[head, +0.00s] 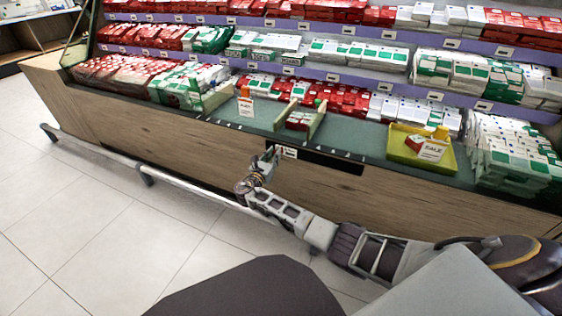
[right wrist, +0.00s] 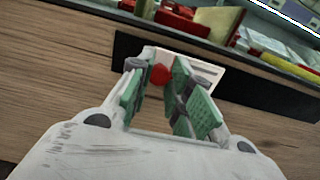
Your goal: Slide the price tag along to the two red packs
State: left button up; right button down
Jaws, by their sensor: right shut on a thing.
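The price tag (head: 289,152) is a small white card on the dark rail on the front of the wooden counter. In the right wrist view the tag (right wrist: 205,75) has a red knob (right wrist: 160,75) near its left end. My right gripper (head: 273,156) is shut on the tag, its green-padded fingers (right wrist: 160,92) around the knob. The two red packs (head: 298,121) lie on the counter between two light dividers, above and slightly right of the tag. Red packs also show at the top of the right wrist view (right wrist: 183,21). My left gripper is not in view.
The dark rail (head: 335,162) is bare to the right of the tag. A yellow tray (head: 396,157) with a SALE card stands farther right. An orange-topped sign (head: 245,105) stands left. Shelves of red, white and green packs are behind. A metal bar (head: 185,180) runs low in front.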

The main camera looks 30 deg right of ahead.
jog(key=shift+w+a, duration=0.3)
jog(key=shift+w, duration=0.05)
jog(key=c, duration=1.3)
grip_release()
jog(key=shift+s+a, duration=0.1)
jog(key=shift+v, duration=5.85)
